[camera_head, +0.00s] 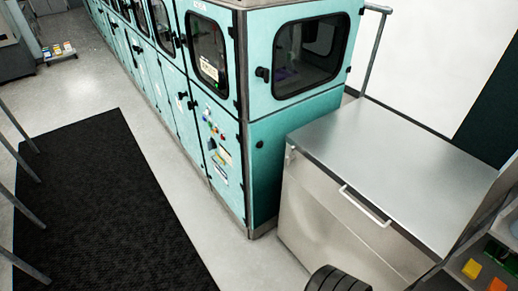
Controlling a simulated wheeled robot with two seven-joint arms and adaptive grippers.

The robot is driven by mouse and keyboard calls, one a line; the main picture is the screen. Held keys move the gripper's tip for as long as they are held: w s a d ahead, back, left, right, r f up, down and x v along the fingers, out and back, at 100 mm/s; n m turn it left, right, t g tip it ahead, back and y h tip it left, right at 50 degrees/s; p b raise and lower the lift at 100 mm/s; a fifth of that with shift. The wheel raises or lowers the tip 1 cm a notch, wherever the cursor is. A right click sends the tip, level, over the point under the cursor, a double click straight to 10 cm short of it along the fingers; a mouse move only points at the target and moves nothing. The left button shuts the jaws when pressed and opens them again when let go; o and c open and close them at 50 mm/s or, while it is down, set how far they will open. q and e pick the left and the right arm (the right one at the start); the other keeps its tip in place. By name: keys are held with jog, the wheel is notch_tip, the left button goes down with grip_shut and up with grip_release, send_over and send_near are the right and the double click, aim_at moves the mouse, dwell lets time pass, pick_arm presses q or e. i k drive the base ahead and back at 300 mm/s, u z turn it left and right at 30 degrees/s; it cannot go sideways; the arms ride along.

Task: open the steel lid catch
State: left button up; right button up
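A steel cabinet or chest (330,220) stands at the right, with a flat, closed steel lid (400,160) on top. A small steel fitting (290,154), which looks like the catch, sits at the lid's left front corner. It is too small to tell its exact position. A bar handle (365,207) runs along the front just under the lid's edge. Neither of my grippers can be made out. A black ribbed part (338,280) shows at the bottom edge in front of the chest; I cannot tell what it is.
A row of teal machine cabinets (270,145) with windows, knobs and buttons stands left of the chest. A black mat (100,210) lies on the pale floor (190,190). A shelf with coloured items (490,265) is at the lower right. Metal legs show at the left edge.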

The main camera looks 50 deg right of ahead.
aim_at(289, 158)
jog(key=z, duration=0.4)
jog(key=i, duration=1.2)
jog(key=z, duration=0.8)
